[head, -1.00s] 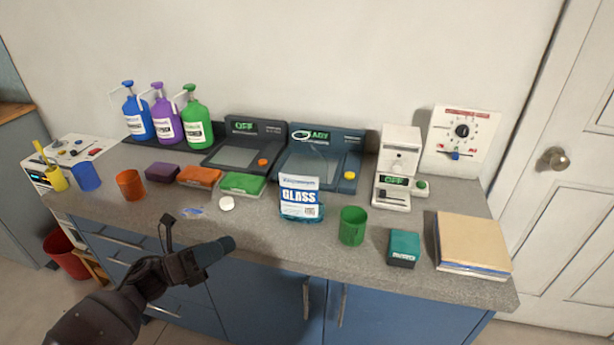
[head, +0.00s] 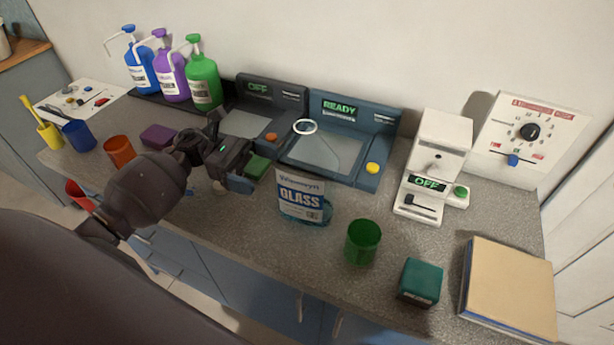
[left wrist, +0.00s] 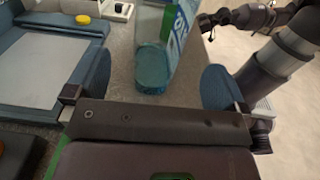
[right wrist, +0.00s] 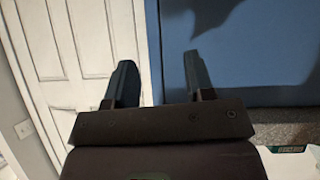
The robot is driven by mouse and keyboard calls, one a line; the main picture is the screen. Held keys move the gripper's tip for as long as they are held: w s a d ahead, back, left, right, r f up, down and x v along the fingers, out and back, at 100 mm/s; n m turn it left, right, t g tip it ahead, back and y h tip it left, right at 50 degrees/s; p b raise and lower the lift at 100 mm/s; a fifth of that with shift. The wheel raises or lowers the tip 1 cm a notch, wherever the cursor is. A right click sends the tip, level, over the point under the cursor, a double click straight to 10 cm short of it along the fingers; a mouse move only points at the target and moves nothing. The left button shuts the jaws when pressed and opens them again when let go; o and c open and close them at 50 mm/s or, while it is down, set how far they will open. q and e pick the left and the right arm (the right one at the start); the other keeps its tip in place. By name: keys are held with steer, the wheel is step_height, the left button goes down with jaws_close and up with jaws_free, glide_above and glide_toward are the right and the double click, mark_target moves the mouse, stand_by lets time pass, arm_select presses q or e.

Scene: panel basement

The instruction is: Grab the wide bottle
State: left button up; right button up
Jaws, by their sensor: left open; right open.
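The wide bottle looks to be the clear, flat one with teal liquid and a "GLASS" label (head: 302,197). It stands upright on the grey counter, in front of the blue "READY" device. My left gripper (head: 246,172) is open and empty just left of the bottle, above the counter. In the left wrist view the bottle (left wrist: 153,68) stands ahead, between the directions of the two open fingers, apart from them; its top is cut off. My right gripper (right wrist: 158,75) is open and empty in the right wrist view, facing a white door and a blue surface.
A green cup (head: 363,243) and a teal box (head: 420,281) stand right of the bottle. The blue device (head: 340,146) is behind it. Pump bottles (head: 203,78) stand at back left. A book stack (head: 508,285) lies at the right. The counter directly before the bottle is clear.

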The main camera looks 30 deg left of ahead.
mark_target(294, 176)
arm_select(q)
steer(key=d, duration=0.2)
steer(key=d+p, duration=0.1)
steer(key=d, duration=0.2)
steer(key=d+r+p, duration=0.1)
steer(key=d, duration=0.1)
steer(key=shift+w+d, duration=0.2)
steer(key=shift+w, duration=0.15)
steer(key=shift+d+f, duration=0.2)
steer(key=shift+d, duration=0.25)
steer(key=shift+c, duration=0.3)
steer(key=c, duration=1)
steer(key=shift+c, duration=0.2)
steer(key=shift+r, duration=0.2)
